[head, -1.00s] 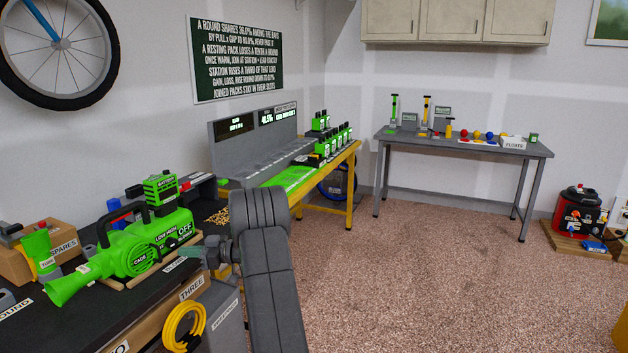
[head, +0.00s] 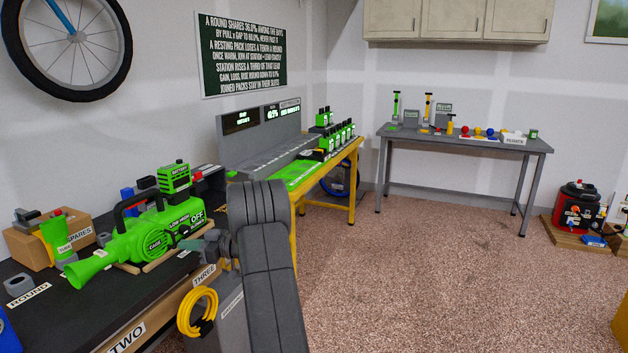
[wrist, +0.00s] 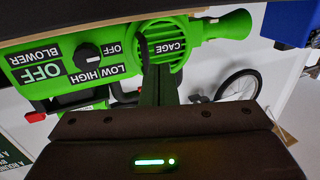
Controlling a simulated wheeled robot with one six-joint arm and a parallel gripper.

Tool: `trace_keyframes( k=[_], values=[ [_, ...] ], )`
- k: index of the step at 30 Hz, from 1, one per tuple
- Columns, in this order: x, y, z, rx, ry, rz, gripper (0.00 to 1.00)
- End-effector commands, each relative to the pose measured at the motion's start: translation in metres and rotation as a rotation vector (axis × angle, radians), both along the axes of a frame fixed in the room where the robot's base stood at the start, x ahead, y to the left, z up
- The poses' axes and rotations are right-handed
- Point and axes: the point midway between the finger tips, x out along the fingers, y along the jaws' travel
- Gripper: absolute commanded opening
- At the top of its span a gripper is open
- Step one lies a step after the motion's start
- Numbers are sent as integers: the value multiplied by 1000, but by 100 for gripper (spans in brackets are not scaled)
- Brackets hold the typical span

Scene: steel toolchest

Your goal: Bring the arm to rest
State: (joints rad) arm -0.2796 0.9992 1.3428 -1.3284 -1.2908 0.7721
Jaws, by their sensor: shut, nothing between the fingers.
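My arm (head: 268,270) stands in front of the dark bench, bent over toward it. My gripper (wrist: 158,85) is shut and empty in the wrist view, its fingers together in front of the green blower. The blower (head: 150,237) lies on the bench with a battery pack on top and its dial by the word OFF. It also fills the top of the wrist view (wrist: 110,60), upside down. In the head view the gripper's tip is small and partly hidden by the arm; whether it touches the blower I cannot tell.
A cardboard spares box (head: 30,247) and a green tube (head: 56,236) stand on the bench at left. A coiled yellow hose (head: 197,312) hangs at its front. A yellow-framed bench (head: 330,160) with packs and a grey table (head: 465,143) stand behind.

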Motion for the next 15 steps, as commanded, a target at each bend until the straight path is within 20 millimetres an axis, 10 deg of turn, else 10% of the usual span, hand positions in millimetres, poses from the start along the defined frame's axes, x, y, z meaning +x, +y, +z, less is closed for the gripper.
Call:
trace_keyframes(
  k=[15],
  values=[
    [-29,-3,-3,-1,-2,-250,0]
  ],
)
